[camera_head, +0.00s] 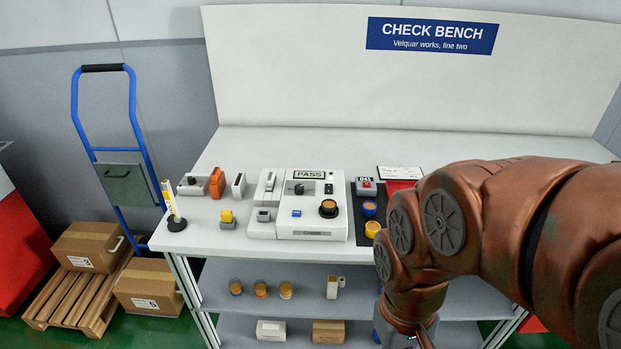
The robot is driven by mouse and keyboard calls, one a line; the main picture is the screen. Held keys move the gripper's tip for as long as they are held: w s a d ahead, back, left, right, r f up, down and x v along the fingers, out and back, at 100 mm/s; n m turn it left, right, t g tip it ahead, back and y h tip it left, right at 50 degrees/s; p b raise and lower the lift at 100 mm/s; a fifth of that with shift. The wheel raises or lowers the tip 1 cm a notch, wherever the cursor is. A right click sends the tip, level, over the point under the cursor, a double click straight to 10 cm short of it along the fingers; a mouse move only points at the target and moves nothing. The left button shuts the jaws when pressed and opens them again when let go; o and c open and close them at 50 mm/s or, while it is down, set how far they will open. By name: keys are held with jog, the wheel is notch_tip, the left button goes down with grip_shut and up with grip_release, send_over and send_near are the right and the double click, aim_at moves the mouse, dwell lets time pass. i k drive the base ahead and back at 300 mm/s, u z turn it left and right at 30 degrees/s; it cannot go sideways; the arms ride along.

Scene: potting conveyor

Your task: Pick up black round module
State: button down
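A black round module (328,208) with an amber top sits at the right of the white test panel (284,232) on the bench. Other round pieces are a blue one (369,209) and a yellow one (373,229) on the black mat (362,241). My arm reaches in from the right and bends down in front of the bench. My gripper (410,338) is at the bottom edge, mostly cut off, apart from the module; its fingers cannot be made out.
The white bench (460,147) holds small blocks, an orange part (217,183) and a stick on a black round base (176,223) at the left corner. A blue trolley (140,130) and boxes (88,246) stand left.

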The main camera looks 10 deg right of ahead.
aim_at(329, 206)
jog(key=u, duration=2.55)
jog(key=k, duration=0.95)
jog(key=z, duration=0.6)
